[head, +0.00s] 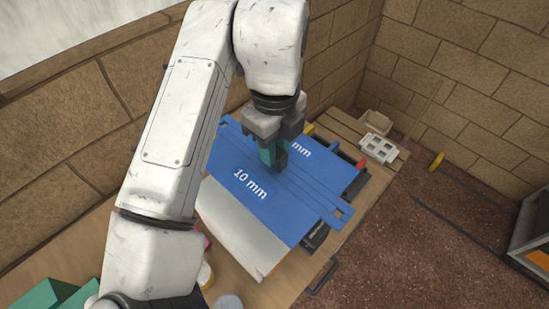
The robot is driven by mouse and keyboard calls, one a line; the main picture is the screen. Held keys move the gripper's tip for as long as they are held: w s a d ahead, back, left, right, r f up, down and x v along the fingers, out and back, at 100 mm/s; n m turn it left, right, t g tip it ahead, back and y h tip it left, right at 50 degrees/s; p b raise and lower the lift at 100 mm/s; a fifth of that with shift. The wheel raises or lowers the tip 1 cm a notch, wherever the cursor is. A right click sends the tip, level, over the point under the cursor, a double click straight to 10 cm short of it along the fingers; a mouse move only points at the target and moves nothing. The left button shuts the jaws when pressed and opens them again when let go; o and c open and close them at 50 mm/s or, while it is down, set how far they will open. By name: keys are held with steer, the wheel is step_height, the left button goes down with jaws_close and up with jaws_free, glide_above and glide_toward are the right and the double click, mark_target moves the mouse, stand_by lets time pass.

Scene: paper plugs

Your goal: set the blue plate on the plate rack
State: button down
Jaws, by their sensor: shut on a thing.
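My gripper (278,160) points down at the middle of a blue surface and is shut, apparently on the blue plate. The blue plate (312,192) seems to be the long, grooved strip with a small hole near its right end. It lies over or just above a blue sheet marked "10 mm" (232,172); I cannot tell if they touch. Teal shows at the fingers, and the grip itself is partly hidden. I cannot pick out the plate rack with certainty; a dark object (316,238) shows under the right edge of the blue surface.
A white slotted block (379,148) and a beige bin (375,122) stand at the table's far end. A white sheet (240,232) lies in front of the blue one. A teal box (50,295) is at lower left. Brick walls (470,60) close off the back; floor is open at right.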

steer(key=shift+w+a+f+b, duration=0.1)
steer(key=shift+w+f+b, duration=0.1)
steer(key=shift+f+b, duration=1.3)
steer(key=shift+f+p, duration=0.25)
steer(key=shift+p, duration=0.05)
steer(key=shift+f, duration=0.15)
steer(key=c, duration=0.9)
jaws_free()
step_height(320, 180, up, 12)
steer(key=shift+r+b, duration=0.15)
steer(key=shift+b, duration=0.4)
